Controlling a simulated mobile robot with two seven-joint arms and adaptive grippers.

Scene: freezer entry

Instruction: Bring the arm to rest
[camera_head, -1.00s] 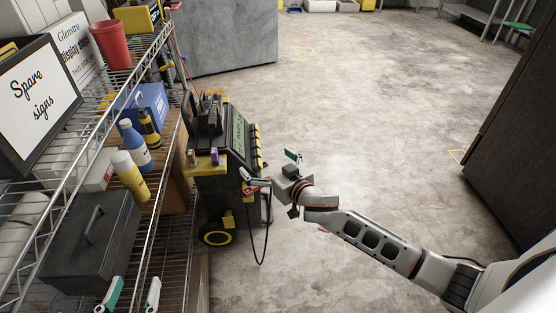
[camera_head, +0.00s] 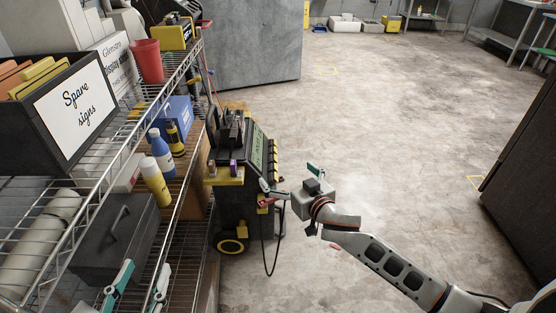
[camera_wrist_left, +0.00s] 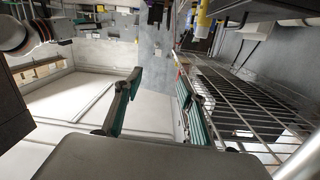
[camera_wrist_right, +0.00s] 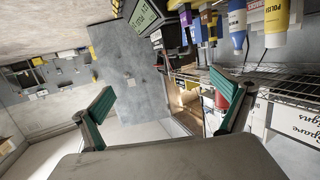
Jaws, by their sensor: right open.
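My left gripper (camera_head: 138,285) is at the bottom left of the head view, in front of the wire shelf. Its teal-padded fingers stand apart with nothing between them, as the left wrist view (camera_wrist_left: 158,100) also shows. My right gripper (camera_head: 290,178) is in the middle of the head view, and its arm reaches in from the lower right. Its fingers are wide apart and empty in the right wrist view (camera_wrist_right: 168,108). In the head view it overlaps the right side of a black and yellow wheeled cart (camera_head: 238,205); I cannot tell whether they touch.
The wire shelf (camera_head: 60,262) at left holds a black toolbox (camera_head: 112,232), bottles, a red cup (camera_head: 147,62) and a spare signs box (camera_head: 75,115). A dark cabinet (camera_head: 525,150) stands at right. Open concrete floor (camera_head: 390,130) lies between.

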